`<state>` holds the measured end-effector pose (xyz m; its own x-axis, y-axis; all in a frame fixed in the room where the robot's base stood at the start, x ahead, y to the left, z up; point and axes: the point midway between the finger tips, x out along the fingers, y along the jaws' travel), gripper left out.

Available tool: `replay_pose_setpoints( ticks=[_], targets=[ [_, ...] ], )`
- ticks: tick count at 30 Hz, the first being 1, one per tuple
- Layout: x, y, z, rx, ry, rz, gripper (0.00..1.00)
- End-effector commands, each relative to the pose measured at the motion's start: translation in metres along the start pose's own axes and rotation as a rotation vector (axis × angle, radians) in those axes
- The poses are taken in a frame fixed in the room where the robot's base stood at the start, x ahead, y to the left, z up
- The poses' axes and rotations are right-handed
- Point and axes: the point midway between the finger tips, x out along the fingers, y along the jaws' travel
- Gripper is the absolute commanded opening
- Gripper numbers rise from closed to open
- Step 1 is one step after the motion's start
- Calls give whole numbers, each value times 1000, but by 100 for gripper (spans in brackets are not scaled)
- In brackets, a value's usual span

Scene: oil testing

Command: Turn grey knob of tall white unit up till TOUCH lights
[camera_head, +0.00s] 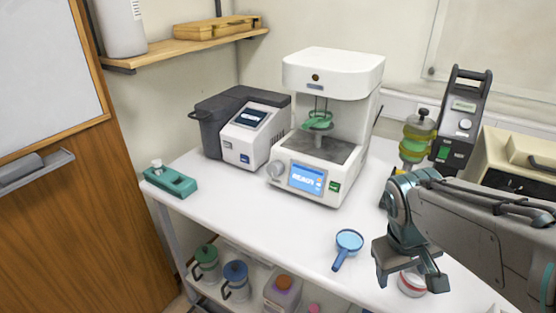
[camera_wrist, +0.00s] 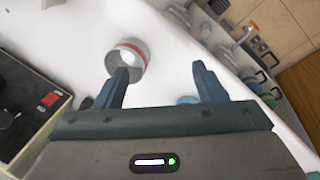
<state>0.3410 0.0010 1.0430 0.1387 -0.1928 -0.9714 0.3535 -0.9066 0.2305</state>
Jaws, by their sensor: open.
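The tall white unit (camera_head: 332,125) stands on the white table toward the back. Its grey knob (camera_head: 276,170) is on the lower front, left of the blue screen (camera_head: 306,179), which reads "READY". A green button is right of the screen. My gripper (camera_head: 405,287) is open and empty over the front right of the table, well to the right of and in front of the knob. Its fingers also show in the wrist view (camera_wrist: 160,85), pointing down at the table. The knob is not in the wrist view.
A round tin with a red band (camera_wrist: 130,58) is beneath my gripper. A grey-white device (camera_head: 250,130) stands left of the unit, a green-banded bottle (camera_head: 416,138) right.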

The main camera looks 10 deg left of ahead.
Motion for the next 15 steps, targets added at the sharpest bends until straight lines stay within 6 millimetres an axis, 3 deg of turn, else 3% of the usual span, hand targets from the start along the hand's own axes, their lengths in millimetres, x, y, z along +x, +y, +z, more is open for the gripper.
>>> replay_pose_setpoints(
  ticks=[8, 11, 15],
  targets=[
    [14, -10, -96, -573, -170, 302, 64],
    [17, -23, -136, -763, -219, 436, 64],
    [18, -57, -192, -1016, -281, 649, 64]
  ],
)
